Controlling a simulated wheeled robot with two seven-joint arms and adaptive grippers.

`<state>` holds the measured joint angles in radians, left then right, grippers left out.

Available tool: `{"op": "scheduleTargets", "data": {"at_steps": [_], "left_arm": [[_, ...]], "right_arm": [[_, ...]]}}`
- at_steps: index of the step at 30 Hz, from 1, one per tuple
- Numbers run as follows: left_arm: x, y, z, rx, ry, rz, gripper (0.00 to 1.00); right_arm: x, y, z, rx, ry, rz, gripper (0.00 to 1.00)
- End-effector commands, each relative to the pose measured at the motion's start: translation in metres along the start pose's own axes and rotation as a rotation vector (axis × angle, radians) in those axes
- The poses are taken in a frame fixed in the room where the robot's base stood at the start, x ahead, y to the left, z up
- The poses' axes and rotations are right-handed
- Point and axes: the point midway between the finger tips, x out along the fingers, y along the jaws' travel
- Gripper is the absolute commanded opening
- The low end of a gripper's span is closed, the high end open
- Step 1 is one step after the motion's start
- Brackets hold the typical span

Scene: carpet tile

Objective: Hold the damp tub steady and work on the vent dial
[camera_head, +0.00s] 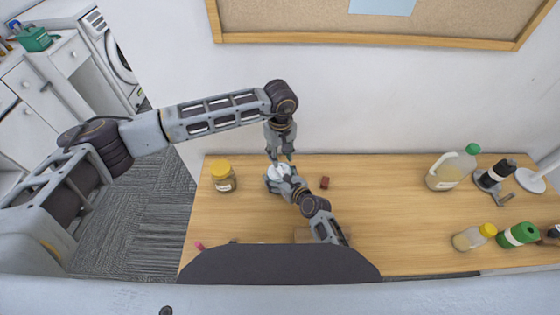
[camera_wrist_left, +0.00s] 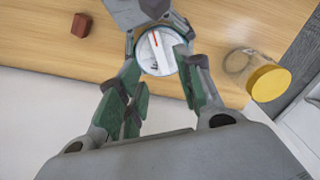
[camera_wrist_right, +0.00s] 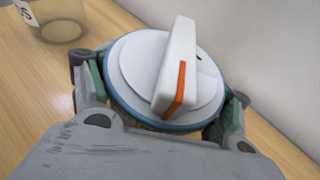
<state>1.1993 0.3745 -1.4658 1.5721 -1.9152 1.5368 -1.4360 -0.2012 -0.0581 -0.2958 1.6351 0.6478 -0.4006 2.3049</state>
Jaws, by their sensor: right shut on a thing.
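The damp tub (camera_head: 273,186) is a round white tub with a blue rim, standing on the wooden table. Its vent dial (camera_wrist_right: 177,68) is a raised white bar on a round white disc, with an orange stripe at one end. The dial also shows from above in the left wrist view (camera_wrist_left: 158,50). My right gripper (camera_head: 283,180) is shut on the tub, with its fingers on opposite sides of the body. My left gripper (camera_head: 281,152) points down above the tub. Its fingers are apart, with the dial showing between and beyond the tips; whether they touch it is unclear.
A yellow-lidded jar (camera_head: 222,180) stands left of the tub, and a small red-brown block (camera_head: 325,182) lies to its right. The middle right of the table is clear.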

Motion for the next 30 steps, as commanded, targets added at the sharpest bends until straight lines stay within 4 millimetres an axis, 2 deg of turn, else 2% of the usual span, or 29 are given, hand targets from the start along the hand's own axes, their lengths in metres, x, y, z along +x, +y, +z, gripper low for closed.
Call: {"op": "scheduleTargets", "data": {"at_steps": [3, 9, 25, 26, 30], "left_arm": [[-0.018, 0.0, -0.001, 0.0, 0.001, 0.001, 0.36], [-0.037, 0.0, 0.0, 0.0, 0.0, 0.0, 0.36], [-0.043, 0.0, 0.0, 0.0, 0.0, 0.0, 0.36], [-0.043, 0.0, 0.0, 0.0, 0.0, 0.0, 0.36], [-0.043, 0.0, 0.0, 0.0, 0.0, 0.0, 0.36]], "right_arm": [[0.0, 0.0, 0.0, 0.0, 0.0, 0.0, 0.47], [0.0, 0.0, 0.0, 0.0, 0.0, 0.0, 0.47], [0.0, 0.0, 0.0, 0.0, 0.0, 0.0, 0.47], [0.0, 0.0, 0.0, 0.0, 0.0, 0.0, 0.8], [0.0, 0.0, 0.0, 0.0, 0.0, 0.0, 0.98]]}}
